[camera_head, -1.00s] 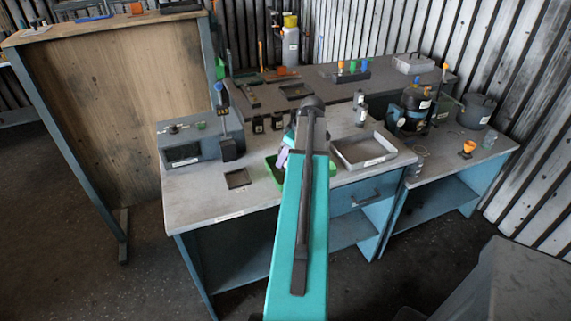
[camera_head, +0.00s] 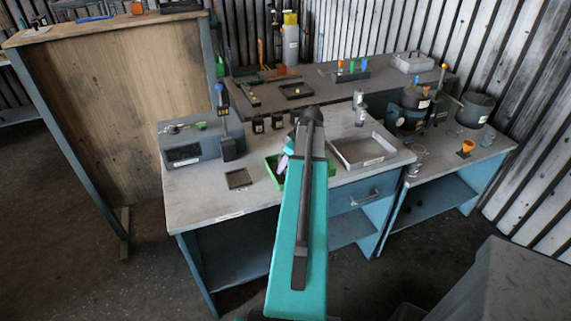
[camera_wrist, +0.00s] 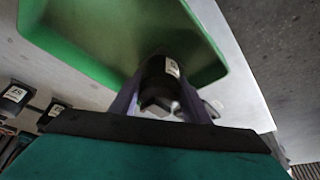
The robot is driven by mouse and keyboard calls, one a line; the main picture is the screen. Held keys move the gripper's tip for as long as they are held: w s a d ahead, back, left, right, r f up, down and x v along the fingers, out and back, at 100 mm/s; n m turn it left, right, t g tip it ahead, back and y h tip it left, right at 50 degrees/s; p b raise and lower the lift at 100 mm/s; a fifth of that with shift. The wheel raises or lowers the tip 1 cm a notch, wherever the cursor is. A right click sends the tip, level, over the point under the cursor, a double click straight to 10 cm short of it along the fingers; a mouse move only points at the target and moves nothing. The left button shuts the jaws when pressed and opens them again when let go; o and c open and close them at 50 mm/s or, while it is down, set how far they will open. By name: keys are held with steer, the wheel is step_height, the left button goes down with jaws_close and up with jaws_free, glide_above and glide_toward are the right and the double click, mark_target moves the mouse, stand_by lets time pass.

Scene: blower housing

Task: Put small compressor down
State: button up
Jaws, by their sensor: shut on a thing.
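The small compressor (camera_wrist: 160,75) is a dark cylinder with a pale label in the wrist view. My gripper (camera_wrist: 162,102) is shut on it, with one purple-grey finger on each side. The cylinder overlaps the green tray (camera_wrist: 75,35); I cannot tell whether it touches the tray or hangs above it. In the head view the green tray (camera_head: 271,172) lies near the front middle of the grey bench, partly covered by my arm. The compressor is hidden there behind my arm, and only a bit of finger shows.
A grey tray (camera_head: 345,152) stands close right of my arm. A grey box device (camera_head: 187,152) and a small flat dark tray (camera_head: 238,179) are to the left. Dark pots (camera_head: 475,110) stand on the right bench. The bench's front left is clear.

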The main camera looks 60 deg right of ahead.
steer(key=shift+f, duration=0.1)
steer(key=o, duration=1.5)
steer(key=shift+r, duration=0.2)
steer(key=b+v, duration=0.3)
steer(key=v, duration=0.8)
steer(key=shift+s+r, duration=0.15)
steer(key=shift+r, duration=0.25)
steer(key=shift+a, duration=0.1)
